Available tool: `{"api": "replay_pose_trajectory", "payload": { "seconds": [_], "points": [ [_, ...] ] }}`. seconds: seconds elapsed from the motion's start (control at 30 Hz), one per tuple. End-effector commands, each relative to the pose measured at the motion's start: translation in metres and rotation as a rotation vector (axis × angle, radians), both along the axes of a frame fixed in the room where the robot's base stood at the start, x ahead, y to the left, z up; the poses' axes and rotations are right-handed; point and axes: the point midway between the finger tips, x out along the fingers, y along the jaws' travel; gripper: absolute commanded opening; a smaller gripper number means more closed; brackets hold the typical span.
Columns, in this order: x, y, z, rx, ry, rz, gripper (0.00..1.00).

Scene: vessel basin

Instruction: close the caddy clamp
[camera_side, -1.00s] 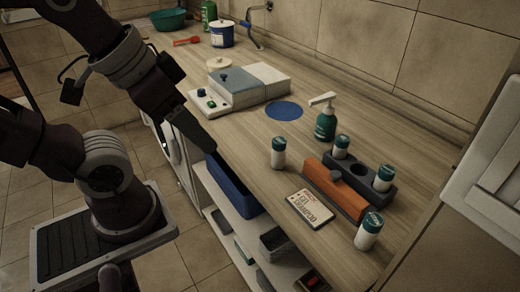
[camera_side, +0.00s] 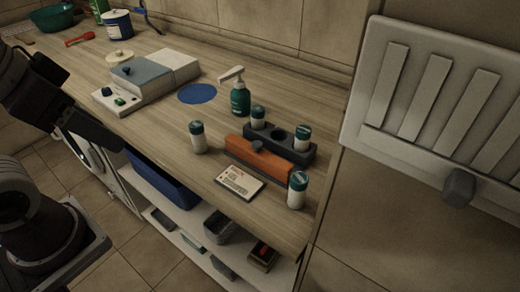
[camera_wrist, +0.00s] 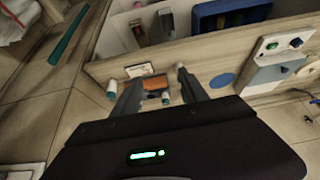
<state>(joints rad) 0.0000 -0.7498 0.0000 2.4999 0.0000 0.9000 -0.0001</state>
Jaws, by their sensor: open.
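A dark grey caddy (camera_side: 314,157) stands on the counter with two green-capped vials in it and an empty hole between them. I cannot tell from these views how far the clamp is from closed. The orange bar (camera_wrist: 155,83) also shows small between the fingers in the wrist view. My gripper (camera_wrist: 148,80) is open and empty. In the side view it (camera_side: 117,144) is at the counter's front edge, left of the caddy and well apart from it.
Loose vials (camera_side: 197,138) (camera_side: 296,192) stand left and right of the caddy's front. A labelled card (camera_side: 239,183) lies before it and a pump bottle (camera_side: 240,99) stands behind. A grey-white device (camera_side: 150,82) and blue disc (camera_side: 197,94) are farther left. A blue bin (camera_side: 160,180) sits below.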

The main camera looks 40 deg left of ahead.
Motion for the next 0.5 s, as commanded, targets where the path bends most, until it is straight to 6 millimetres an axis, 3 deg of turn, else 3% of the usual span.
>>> {"api": "replay_pose_trajectory", "payload": {
  "seconds": [0.07,0.17,0.3,0.37,0.5],
  "points": [
    [0.005,-0.001,0.003,-0.004,0.010,0.003,0.45],
    [0.032,-0.005,0.016,-0.027,0.068,0.023,0.45],
    [0.108,-0.024,0.024,-0.066,0.205,0.084,0.45],
    [0.145,-0.035,0.016,-0.076,0.267,0.116,0.45],
    [0.216,-0.066,-0.026,-0.079,0.395,0.189,0.45]
  ]
}}
